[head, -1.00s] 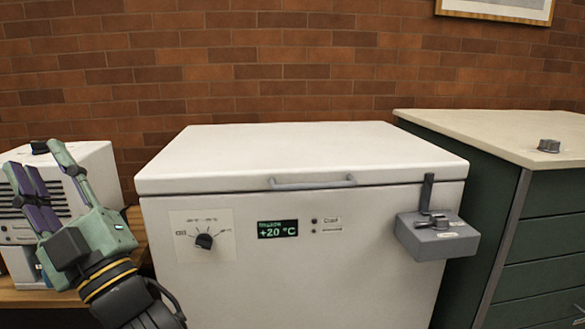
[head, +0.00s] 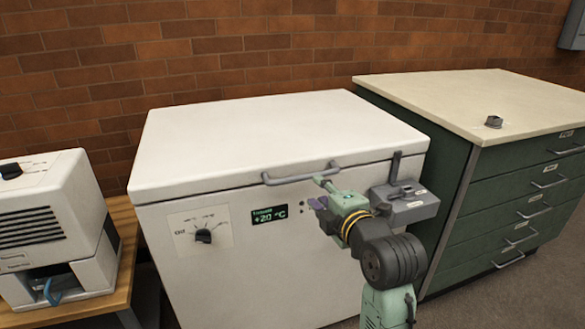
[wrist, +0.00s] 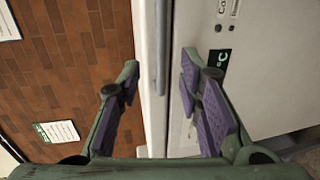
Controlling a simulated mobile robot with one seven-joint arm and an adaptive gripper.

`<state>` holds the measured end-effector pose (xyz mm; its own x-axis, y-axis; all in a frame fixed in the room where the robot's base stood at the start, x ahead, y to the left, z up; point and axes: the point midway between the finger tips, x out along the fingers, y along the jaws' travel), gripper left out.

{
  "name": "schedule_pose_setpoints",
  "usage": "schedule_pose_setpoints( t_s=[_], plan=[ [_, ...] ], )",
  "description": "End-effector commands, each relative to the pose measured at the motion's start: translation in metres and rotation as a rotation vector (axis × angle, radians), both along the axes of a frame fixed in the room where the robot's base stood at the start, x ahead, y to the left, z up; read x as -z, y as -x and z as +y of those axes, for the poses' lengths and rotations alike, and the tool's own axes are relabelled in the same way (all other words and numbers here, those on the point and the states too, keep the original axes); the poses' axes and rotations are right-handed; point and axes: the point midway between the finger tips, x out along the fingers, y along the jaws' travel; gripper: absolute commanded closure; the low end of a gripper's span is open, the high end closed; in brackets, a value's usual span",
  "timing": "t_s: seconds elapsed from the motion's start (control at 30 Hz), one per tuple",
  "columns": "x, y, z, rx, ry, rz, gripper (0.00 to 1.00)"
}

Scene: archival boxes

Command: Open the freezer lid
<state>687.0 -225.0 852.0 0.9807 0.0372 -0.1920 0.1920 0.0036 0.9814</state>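The white chest freezer (head: 240,265) stands in the middle of the head view with its lid (head: 270,135) down. A grey bar handle (head: 290,177) runs along the lid's front edge. My gripper (head: 318,190) is in front of the freezer, just below the right end of the handle. In the wrist view my gripper (wrist: 157,82) is open, with its purple-padded fingers apart. The handle (wrist: 160,45) lies beyond and between the fingertips there, and nothing is held. Whether a finger touches the lid or handle I cannot tell.
A grey latch box (head: 408,203) sits on the freezer's front right, close beside my gripper. A green drawer cabinet (head: 520,200) stands to the right, with a small dark object (head: 494,121) on top. A white machine (head: 50,230) stands on a wooden bench at left.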

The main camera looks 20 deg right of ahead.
Motion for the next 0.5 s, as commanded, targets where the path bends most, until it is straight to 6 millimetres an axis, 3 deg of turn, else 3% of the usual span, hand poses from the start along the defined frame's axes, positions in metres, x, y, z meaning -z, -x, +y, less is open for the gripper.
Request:
schedule_pose_setpoints(
  t_s=[0.17, 0.5],
  plan=[
    [0.004, -0.014, -0.002, 0.0, 0.003, 0.008, 0.67],
    [0.015, -0.076, 0.001, 0.001, 0.004, 0.005, 0.67]
  ],
)
